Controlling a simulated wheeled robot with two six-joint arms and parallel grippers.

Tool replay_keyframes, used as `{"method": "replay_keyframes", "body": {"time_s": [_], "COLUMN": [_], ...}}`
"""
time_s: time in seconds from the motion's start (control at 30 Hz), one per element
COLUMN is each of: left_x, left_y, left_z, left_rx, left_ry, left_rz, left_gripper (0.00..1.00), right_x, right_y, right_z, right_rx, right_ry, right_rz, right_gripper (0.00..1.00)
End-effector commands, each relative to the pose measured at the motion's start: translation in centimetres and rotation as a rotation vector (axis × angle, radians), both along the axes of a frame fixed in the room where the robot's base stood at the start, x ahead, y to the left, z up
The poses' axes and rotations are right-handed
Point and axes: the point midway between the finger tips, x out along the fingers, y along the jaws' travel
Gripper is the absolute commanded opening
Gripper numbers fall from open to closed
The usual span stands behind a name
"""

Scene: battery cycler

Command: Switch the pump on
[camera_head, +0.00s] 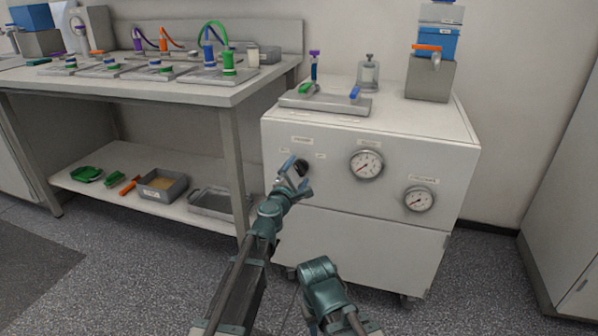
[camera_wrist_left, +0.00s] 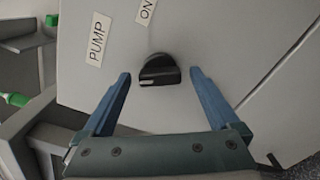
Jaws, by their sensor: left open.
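The pump switch is a black rotary knob (camera_wrist_left: 159,71) on the white front panel of a wheeled cabinet (camera_head: 410,160). In the left wrist view a "PUMP" label (camera_wrist_left: 97,38) and an "ON" label (camera_wrist_left: 146,11) are beside it. A pale mark shows at the knob's lower edge; it does not point at the "ON" label. My left gripper (camera_wrist_left: 160,78) is open, its blue fingers on either side of the knob with gaps; I cannot tell the exact depth. In the head view the left gripper (camera_head: 293,168) partly covers the knob. My right arm shows at the bottom, its fingertips not clear.
Two round gauges (camera_head: 367,164) are on the panel right of the knob. A metal plate with blue and green handles (camera_head: 326,104) and a grey box (camera_head: 430,80) stand on the cabinet top. A bench (camera_head: 180,95) with hose fittings stands left.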

Motion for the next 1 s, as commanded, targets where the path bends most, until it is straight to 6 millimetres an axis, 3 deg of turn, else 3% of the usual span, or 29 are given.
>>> {"method": "replay_keyframes", "body": {"time_s": [0.1, 0.37, 0.87, 1.0], "left_x": [1.2, 1.23, 1.21, 1.2], "left_y": [-0.39, -0.44, -0.43, -0.43], "left_z": [0.0, 0.0, 0.0, -0.01], "left_rx": [0.0, 0.0, 0.0, 0.006], "left_ry": [0.0, 0.0, 0.0, -0.002], "left_rz": [0.0, 0.0, -0.001, -0.001], "left_gripper": [0.95, 0.95, 0.09, 0.09], "right_x": [0.0, 0.0, 0.0, 0.0], "right_y": [0.0, 0.0, 0.0, 0.0], "right_z": [0.0, 0.0, 0.0, -0.01], "right_rx": [0.0, 0.0, 0.0, 0.0], "right_ry": [0.0, 0.0, 0.0, 0.0], "right_rz": [0.0, 0.0, 0.0, 0.0], "right_gripper": [0.44, 0.44, 0.44, 0.44]}}
